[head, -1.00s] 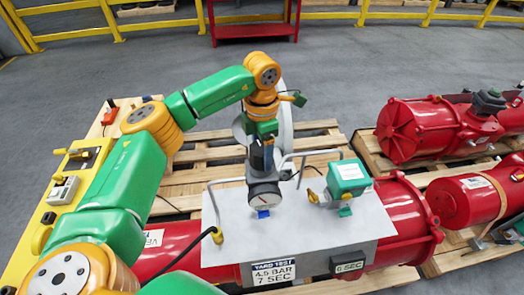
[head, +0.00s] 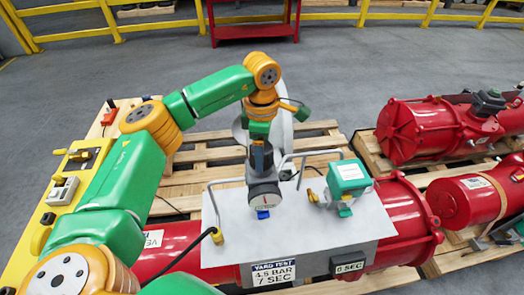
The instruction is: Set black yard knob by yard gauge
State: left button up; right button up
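My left gripper (head: 261,158) points down just behind the round yard gauge (head: 264,196), seen from behind and above. Its fingertips are largely hidden, so I cannot tell whether they are open or shut. The black yard knob cannot be made out apart from the dark gripper there. The gauge has a pale face and a blue part (head: 263,214) below it, on a grey metal plate (head: 228,252). A sign (head: 273,273) on the plate's front reads YARD TEST 4.5 BAR 7 SEC. A small display (head: 348,267) beside it appears to read 0 SEC. My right gripper is not in view.
A green box (head: 349,175) with a yellow handle stands right of the gauge. Bent metal rails rise beside the gauge. A red cylinder (head: 405,215) lies under the plate on a wooden pallet. More red actuators (head: 412,130) lie at right. A yellow panel (head: 70,180) is at left.

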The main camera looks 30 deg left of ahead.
pick_arm(q)
jog(key=shift+w+r, duration=0.1)
jog(key=shift+r, duration=0.05)
jog(key=o, duration=1.3)
notch_tip(320, 180, up, 6)
jog(key=shift+b, duration=0.65)
jog(key=shift+r, duration=0.5)
